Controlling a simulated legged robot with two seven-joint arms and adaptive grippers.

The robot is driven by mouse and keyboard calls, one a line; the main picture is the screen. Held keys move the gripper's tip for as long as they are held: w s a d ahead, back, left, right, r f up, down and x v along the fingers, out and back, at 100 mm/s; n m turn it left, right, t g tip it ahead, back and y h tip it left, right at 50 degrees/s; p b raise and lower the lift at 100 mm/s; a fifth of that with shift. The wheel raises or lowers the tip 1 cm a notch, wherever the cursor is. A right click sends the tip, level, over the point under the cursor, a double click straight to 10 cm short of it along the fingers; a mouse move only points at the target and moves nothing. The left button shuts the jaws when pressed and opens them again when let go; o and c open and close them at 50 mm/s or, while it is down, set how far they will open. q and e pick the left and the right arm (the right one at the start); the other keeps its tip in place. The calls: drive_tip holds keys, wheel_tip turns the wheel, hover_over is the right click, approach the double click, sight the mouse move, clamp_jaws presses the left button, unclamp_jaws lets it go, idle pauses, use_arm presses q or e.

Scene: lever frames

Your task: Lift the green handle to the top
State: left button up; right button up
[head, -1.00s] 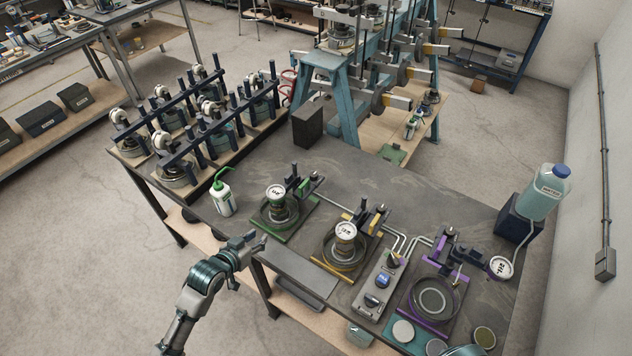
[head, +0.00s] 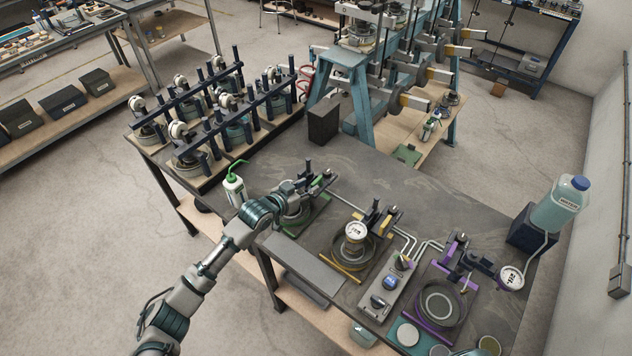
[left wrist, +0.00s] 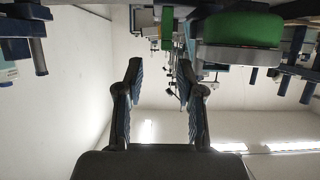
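In the head view the green handle (head: 321,181) is a small green part on the dark lever mechanism of the green-framed station (head: 318,212), at the left end of the row. My left gripper (head: 304,186) reaches over this station, right beside the lever, and hides most of its dial and cup. In the left wrist view my left gripper (left wrist: 160,72) is open, with nothing between its fingers. A green rounded part with a grey band (left wrist: 243,30) is at the upper right there, outside the fingers; I cannot tell whether it is the handle. My right gripper is out of view.
A green-capped wash bottle (head: 234,188) stands just left of my left arm. The yellow station (head: 347,273), a control box (head: 385,290) and the purple station (head: 432,328) are to the right. A water jug (head: 562,207) stands at the right end.

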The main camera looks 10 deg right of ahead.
sight(316, 180)
use_arm(q)
drive_tip(key=shift+w+d+f, duration=0.3)
drive_tip(key=shift+w+d, duration=0.05)
drive_tip(key=shift+w, duration=0.15)
drive_tip(key=shift+w+d+f, duration=0.3)
drive_tip(key=shift+w, duration=0.15)
drive_tip(key=shift+w+d+f, duration=0.1)
drive_tip(key=shift+w+f, duration=0.05)
drive_tip(key=shift+w, duration=0.1)
drive_tip(key=shift+w+d+f, duration=0.2)
drive_tip(key=shift+w+d, duration=0.1)
drive_tip(key=shift+d, duration=0.45)
drive_tip(key=shift+c, duration=1)
drive_tip(key=shift+d+f, duration=0.1)
drive_tip(key=shift+d, duration=0.05)
clamp_jaws()
drive_tip(key=shift+w+a, duration=0.15)
drive_tip(key=shift+a, duration=0.05)
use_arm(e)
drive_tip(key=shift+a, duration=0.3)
